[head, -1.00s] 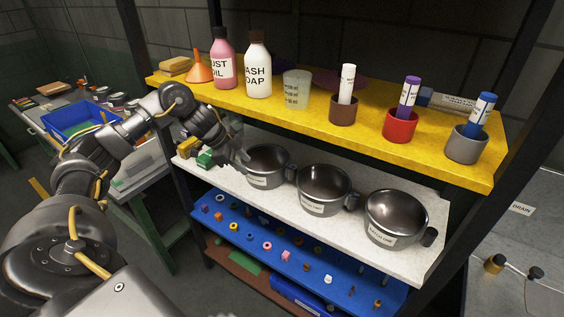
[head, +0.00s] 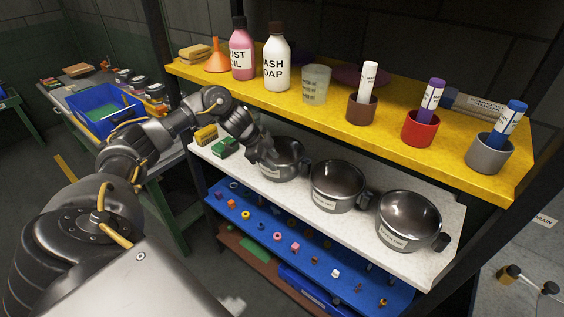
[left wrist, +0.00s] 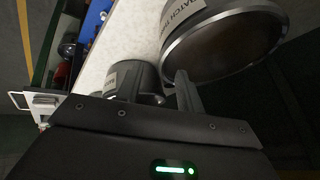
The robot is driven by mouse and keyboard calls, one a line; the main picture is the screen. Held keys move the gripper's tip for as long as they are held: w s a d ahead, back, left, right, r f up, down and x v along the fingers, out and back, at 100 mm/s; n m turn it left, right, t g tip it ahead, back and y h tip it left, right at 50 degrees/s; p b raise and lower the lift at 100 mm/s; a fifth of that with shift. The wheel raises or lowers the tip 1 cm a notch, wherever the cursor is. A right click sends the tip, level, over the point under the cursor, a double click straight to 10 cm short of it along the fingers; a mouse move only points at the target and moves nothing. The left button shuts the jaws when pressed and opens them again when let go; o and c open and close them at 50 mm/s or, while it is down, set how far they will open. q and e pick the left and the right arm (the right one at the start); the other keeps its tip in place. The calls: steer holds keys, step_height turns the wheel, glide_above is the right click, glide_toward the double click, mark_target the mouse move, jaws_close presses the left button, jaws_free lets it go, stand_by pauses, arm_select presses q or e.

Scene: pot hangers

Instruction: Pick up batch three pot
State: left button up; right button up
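Three dark metal pots with white labels stand in a row on the white shelf (head: 378,246). The left pot (head: 288,153) is beside my left gripper (head: 268,157), which overlaps its left rim in the head view. In the left wrist view a pot (left wrist: 218,48) fills the upper right, its label reading "BATCH TH…" before it is cut off. A dark finger (left wrist: 187,92) reaches to its rim. Whether the fingers touch or grip it is not clear. The middle pot (head: 338,180) and right pot (head: 408,215) have labels too small to read. My right gripper is not in view.
A yellow shelf (head: 420,155) with bottles, a funnel and marker cups overhangs the pots. A blue shelf (head: 262,238) with small coloured parts lies below. Yellow and green blocks (head: 223,147) sit left of the left pot. A table with a blue bin (head: 105,113) stands at left.

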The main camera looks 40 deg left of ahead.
mark_target(278, 165)
arm_select(q)
steer(key=p+x, duration=0.2)
steer(key=x, duration=0.2)
steer(key=shift+w+f, duration=0.25)
steer(key=shift+w, duration=0.05)
steer(key=shift+f, duration=0.25)
steer(key=shift+r, duration=0.1)
steer(key=shift+c, duration=0.6)
jaws_close()
steer(key=shift+w+a+r, duration=0.1)
steer(key=shift+w, duration=0.05)
